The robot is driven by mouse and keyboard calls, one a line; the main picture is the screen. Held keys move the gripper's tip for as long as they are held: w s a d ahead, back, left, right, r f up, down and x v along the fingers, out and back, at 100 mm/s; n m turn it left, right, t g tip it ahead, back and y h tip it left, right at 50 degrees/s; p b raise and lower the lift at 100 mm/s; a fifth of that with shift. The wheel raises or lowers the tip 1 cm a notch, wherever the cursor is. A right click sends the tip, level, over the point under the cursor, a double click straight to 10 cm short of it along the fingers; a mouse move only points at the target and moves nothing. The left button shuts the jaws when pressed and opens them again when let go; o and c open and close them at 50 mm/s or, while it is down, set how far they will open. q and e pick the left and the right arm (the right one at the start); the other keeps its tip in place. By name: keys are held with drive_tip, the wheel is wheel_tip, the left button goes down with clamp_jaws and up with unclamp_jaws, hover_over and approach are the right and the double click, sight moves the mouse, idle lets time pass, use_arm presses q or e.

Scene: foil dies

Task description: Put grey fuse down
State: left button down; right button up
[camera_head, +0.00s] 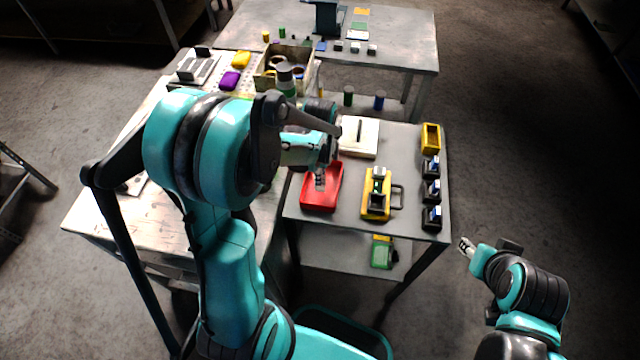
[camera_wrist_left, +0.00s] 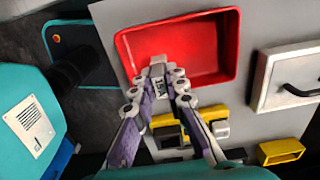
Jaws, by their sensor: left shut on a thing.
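My left gripper (camera_head: 320,182) is over the red tray (camera_head: 310,204) on the grey table. In the left wrist view the gripper (camera_wrist_left: 160,80) is shut on the grey fuse (camera_wrist_left: 159,88), a small block with dark "15A" lettering. The fuse is in front of the red tray (camera_wrist_left: 213,55), near its rim; whether it touches the tray I cannot tell. The tray's visible inside is empty. My right gripper (camera_head: 466,247) is off to the right of the table over the floor, and its opening is too small to judge.
Right of the tray stands a yellow device (camera_head: 368,208) with a black handle. A pale box (camera_head: 366,151) with a dark handle is behind. A yellow bin (camera_head: 431,137) and several black holders (camera_head: 431,190) line the right edge. A cluttered bench (camera_head: 130,218) is at left.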

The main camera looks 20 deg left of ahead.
use_arm(q)
wheel_tip(320, 180, down, 3)
drive_tip(key=shift+b, duration=0.5)
drive_tip(key=shift+f, duration=0.3)
drive_tip(key=shift+f, duration=0.15)
drive_tip(key=c, duration=1.5)
unclamp_jaws()
drive_tip(key=shift+c, duration=0.2)
